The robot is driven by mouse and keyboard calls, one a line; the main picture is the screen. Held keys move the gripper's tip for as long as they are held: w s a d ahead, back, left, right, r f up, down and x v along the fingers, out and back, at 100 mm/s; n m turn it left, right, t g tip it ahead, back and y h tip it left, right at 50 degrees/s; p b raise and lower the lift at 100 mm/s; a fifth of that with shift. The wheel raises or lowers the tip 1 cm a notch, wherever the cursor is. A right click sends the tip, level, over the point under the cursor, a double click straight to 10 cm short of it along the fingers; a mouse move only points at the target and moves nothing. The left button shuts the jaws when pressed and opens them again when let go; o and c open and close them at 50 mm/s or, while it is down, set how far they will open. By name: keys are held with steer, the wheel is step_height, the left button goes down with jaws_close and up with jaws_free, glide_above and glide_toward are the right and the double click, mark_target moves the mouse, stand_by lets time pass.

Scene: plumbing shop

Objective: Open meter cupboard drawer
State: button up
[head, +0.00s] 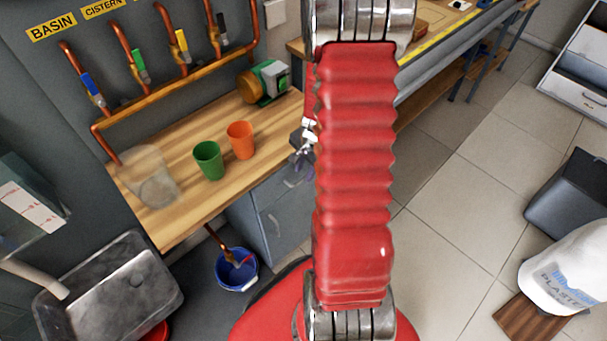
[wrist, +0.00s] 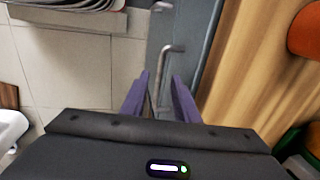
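The grey meter cupboard (head: 255,222) stands under the wooden bench, with a pale bar handle on its front. My red arm hides its right part. In the wrist view, the cupboard's grey front (wrist: 203,30) runs beside the bench top, and a metal bar handle (wrist: 166,58) sticks out from it. My gripper (wrist: 160,88) has two purple fingers, spread apart. The handle's near end reaches down between the fingers; I cannot tell whether they touch it. In the head view my gripper (head: 303,158) is at the bench's front edge, partly hidden by the arm. The drawer looks shut.
The bench top (head: 190,205) carries a green cup (head: 208,160), an orange cup (head: 240,140), a clear container (head: 150,177) and a green pump (head: 268,82). A blue bucket (head: 236,270) stands on the floor left of the cupboard.

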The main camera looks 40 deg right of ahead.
steer(key=shift+w+f, duration=0.15)
steer(key=shift+f, duration=0.55)
steer(key=shift+w+f, duration=0.15)
steer(key=shift+f, duration=0.55)
jaws_close()
